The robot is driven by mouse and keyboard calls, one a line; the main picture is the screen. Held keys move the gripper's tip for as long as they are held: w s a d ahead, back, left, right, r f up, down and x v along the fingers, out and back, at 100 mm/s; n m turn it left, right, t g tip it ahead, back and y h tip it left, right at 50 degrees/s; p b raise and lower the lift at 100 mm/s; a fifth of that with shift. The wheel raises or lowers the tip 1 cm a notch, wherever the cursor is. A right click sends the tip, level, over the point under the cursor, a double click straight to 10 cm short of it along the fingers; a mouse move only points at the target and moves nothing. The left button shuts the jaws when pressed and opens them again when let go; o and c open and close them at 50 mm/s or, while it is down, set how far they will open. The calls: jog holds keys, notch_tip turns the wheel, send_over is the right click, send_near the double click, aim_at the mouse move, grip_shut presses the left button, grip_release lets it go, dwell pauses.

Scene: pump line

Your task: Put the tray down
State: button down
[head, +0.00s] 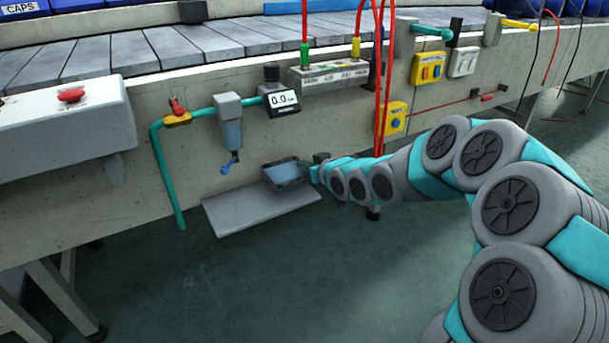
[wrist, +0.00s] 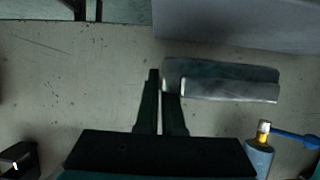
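The tray (head: 287,173) is small and dark-rimmed, with a bluish inside, in the middle of the head view. It also shows edge-on as a grey strip in the wrist view (wrist: 225,82). My gripper (head: 314,173) is at the tray's right edge in the head view. In the wrist view its two dark fingers (wrist: 160,85) are close together at the tray's near end and look closed on its rim. The tray appears held above a flat grey shelf (head: 245,213), with a strip of wall between them in the wrist view. The exact grip contact is hidden.
A filter bowl (head: 230,130) with a blue drain valve (head: 229,164) hangs up and left of the tray. A teal pipe (head: 166,180) runs down left of the shelf. Red hoses (head: 382,90) hang near my arm. The shelf's visible top is bare.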

aim_at(304, 172)
jog(key=shift+w+a+f, duration=0.15)
jog(key=shift+w, duration=0.2)
notch_tip(304, 172, down, 4)
jog(key=shift+r+b, duration=0.25)
jog(key=shift+b, duration=0.2)
jog(key=shift+r, duration=0.1)
jog(key=c, duration=1)
grip_release()
jog(key=shift+c, duration=0.2)
jog(key=p+v, duration=0.1)
jog(key=v, duration=1.1)
